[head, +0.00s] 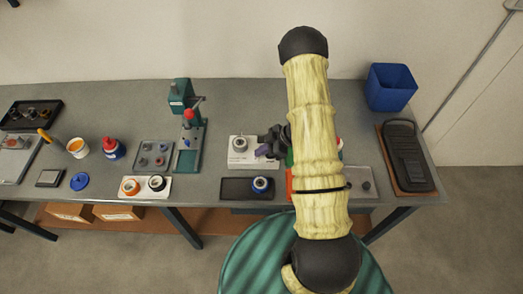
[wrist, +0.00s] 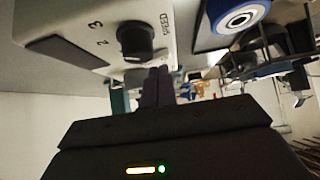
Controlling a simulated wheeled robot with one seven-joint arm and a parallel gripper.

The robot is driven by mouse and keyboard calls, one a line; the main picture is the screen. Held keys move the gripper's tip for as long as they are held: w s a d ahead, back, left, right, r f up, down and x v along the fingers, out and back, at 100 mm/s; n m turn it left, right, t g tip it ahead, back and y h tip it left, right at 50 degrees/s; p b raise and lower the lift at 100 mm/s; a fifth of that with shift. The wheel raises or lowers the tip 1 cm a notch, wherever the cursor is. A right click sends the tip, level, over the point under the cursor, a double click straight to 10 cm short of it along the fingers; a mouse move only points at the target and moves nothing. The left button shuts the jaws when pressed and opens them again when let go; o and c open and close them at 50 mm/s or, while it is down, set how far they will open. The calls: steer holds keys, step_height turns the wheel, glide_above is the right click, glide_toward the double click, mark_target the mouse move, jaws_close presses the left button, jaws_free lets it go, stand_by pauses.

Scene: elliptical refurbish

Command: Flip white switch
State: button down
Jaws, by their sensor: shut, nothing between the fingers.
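A white control box (head: 240,150) with a round grey dial lies on the bench, just left of my gripper (head: 262,151). In the wrist view, the box face (wrist: 85,30) fills the upper left, with a black knob (wrist: 135,42), the numbers 2 and 3 and the word SPEED. My gripper's purple fingers (wrist: 158,84) are together and empty, with their tips close to the box edge below the knob. I cannot tell if they touch it. The white switch cannot be clearly made out; the fingers may hide it.
A black tray with a blue-and-white roll (head: 260,184) lies in front of the box. A green press (head: 185,130) with a red knob stands to the left. A blue bin (head: 390,87) and a black case (head: 406,155) are at the right. My arm covers part of the bench.

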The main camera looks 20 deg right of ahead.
step_height(320, 180, up, 4)
steer(key=p, duration=0.3)
steer(key=shift+s+a, duration=0.1)
steer(key=shift+s, duration=0.05)
steer(key=shift+s+d+r, duration=0.1)
steer(key=shift+d, duration=0.25)
steer(key=s+b+v, duration=0.1)
steer(key=b+v, duration=0.1)
steer(key=v, duration=0.7)
steer(key=shift+b, duration=0.4)
steer(key=shift+a, duration=0.15)
